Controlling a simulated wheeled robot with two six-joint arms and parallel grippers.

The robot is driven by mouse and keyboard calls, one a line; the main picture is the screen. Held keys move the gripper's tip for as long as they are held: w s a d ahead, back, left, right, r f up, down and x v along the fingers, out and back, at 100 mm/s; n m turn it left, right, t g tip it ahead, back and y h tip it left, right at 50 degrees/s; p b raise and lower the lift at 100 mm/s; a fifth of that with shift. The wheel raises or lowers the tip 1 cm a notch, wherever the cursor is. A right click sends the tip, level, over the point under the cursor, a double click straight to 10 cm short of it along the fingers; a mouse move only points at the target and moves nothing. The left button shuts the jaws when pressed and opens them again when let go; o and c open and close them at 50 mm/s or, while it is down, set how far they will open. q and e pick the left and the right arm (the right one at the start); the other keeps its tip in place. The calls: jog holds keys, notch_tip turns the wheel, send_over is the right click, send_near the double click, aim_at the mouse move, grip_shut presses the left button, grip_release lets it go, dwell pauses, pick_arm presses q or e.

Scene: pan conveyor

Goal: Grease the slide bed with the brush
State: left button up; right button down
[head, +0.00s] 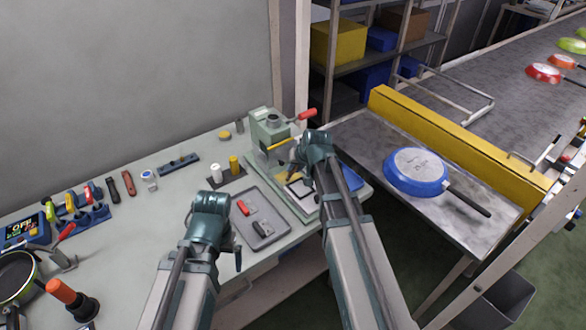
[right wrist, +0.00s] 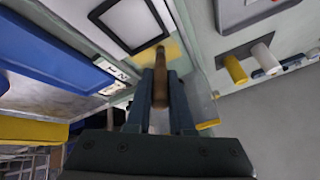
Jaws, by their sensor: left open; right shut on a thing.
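The light green press (head: 270,132) stands at the bench's right end, with its slide bed (head: 305,208) reaching toward me. My right gripper (head: 294,167) is over the bed. In the right wrist view this gripper (right wrist: 160,100) is shut on the brush (right wrist: 160,75), whose handle is brown wood. The brush tip lies over a yellowish patch (right wrist: 172,50) beside a dark-framed white square (right wrist: 128,22); I cannot tell whether it touches the surface. My left gripper (head: 212,215) is open over the bench, left of the grey tray; its fingers are mostly hidden by my arm.
The grey tray (head: 272,233) holds a red-ended piece and a dark piece. White and yellow cylinders (head: 234,165) stand behind it. A blue pan (head: 414,172) lies on the metal table to the right, beside a yellow rail (head: 440,135). Tools line the bench's left side.

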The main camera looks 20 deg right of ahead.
jog(key=shift+w+d, duration=0.2)
jog(key=shift+d, duration=0.5)
jog(key=shift+w+d, duration=0.1)
jog(key=shift+d, duration=0.05)
jog(key=shift+w+d, duration=0.2)
jog(key=shift+d, duration=0.45)
jog(key=shift+d, duration=0.1)
jog(key=shift+w+d, duration=0.3)
jog(key=shift+d, duration=0.4)
jog(key=shift+a, duration=0.1)
jog(key=shift+a, duration=0.85)
jog(key=shift+a, duration=0.15)
jog(key=shift+a, duration=0.75)
